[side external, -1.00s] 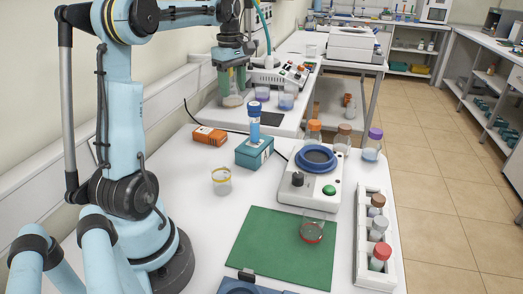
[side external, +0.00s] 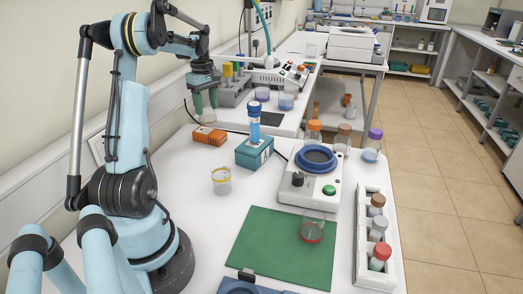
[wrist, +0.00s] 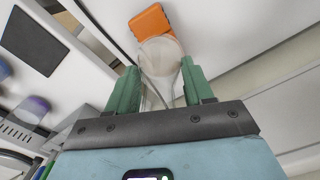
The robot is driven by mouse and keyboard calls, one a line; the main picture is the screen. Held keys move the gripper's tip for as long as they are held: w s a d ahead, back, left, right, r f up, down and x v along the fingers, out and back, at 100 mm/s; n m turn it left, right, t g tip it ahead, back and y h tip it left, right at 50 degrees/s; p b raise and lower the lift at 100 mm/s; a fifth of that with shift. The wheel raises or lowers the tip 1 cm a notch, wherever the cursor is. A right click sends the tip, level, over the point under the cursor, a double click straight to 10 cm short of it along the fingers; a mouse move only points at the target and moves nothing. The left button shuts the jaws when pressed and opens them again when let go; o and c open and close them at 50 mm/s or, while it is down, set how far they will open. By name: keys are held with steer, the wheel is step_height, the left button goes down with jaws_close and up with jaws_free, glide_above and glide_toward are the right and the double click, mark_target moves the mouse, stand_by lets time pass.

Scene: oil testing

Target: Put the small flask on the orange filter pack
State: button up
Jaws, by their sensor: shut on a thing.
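My gripper (side external: 205,105) is shut on the small clear flask (side external: 207,116), with a green finger on each side of it. In the wrist view the flask (wrist: 162,58) sits between the two fingers, its wide round end pointing away from the gripper. The orange filter pack (side external: 209,137) lies flat on the white table at the back left. In the side view the flask hangs just above the pack. In the wrist view the pack (wrist: 151,20) shows just beyond the flask's wide end, which hides part of it.
A teal box (side external: 253,153) with a blue-capped tube (side external: 255,125) stands right of the pack. A yellow-rimmed beaker (side external: 221,181) is nearer on the table. A hotplate (side external: 312,178) and a green mat (side external: 272,250) lie further right. The wall is close behind.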

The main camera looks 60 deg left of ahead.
mark_target(207, 114)
steer(key=shift+f, duration=1.85)
steer(key=shift+f, duration=0.1)
steer(key=o, duration=1.1)
